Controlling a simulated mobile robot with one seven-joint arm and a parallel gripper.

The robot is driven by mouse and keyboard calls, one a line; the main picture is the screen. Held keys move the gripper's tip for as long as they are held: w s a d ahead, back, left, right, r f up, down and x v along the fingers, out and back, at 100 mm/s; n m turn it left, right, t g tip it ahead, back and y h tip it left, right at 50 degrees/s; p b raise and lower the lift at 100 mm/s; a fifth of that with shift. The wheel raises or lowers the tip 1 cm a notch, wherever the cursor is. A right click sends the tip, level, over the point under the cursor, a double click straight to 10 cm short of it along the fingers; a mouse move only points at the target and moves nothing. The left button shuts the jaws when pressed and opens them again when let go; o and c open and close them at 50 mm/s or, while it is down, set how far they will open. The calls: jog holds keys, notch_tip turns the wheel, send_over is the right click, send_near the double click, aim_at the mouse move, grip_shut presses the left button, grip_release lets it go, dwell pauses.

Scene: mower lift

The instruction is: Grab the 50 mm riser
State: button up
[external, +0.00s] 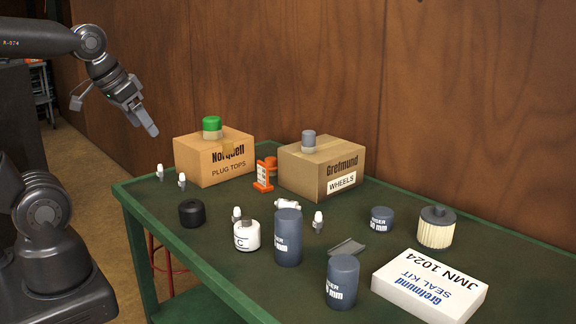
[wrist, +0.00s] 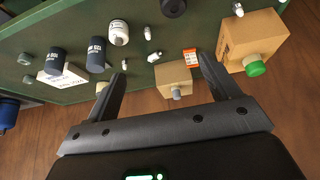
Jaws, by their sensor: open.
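Three dark blue-grey risers stand upright on the green table (external: 230,262): a tall one (external: 288,238), a medium one (external: 342,282) and a short one (external: 382,219). Their white labels are partly turned away; I cannot read which one says 50 mm. In the wrist view, two dark labelled cylinders (wrist: 96,55) (wrist: 55,61) show at the upper left. My gripper (external: 113,117) is open and empty, high at the left, beyond the table's left end and apart from every riser. In the wrist view its fingers (wrist: 162,70) are spread wide.
A white seal kit box (external: 430,288), pleated filter (external: 436,230), grey bracket (external: 347,247), white jar (external: 246,237) and black cap (external: 191,213) surround the risers.

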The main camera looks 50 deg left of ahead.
jog(key=w+d+r+m+h, duration=0.1)
jog(key=w+d+r, duration=0.15)
jog(key=w, duration=0.55)
jog(key=w+d+r+m, duration=0.1)
jog(key=w+d, duration=0.2)
jog(key=w, duration=0.5)
jog(key=m+g+h, duration=0.1)
jog(key=m+g, duration=0.1)
jog(key=m, duration=0.2)
send_over(381, 211)
jog(key=s+a, duration=0.2)
jog(key=s, duration=0.1)
notch_tip(381, 211, down, 22)
jog(key=x, duration=0.5)
jog(key=shift+d+f, duration=0.1)
jog(key=shift+d, duration=0.05)
jog(key=shift+x, duration=2.9)
jog(key=shift+d, duration=0.15)
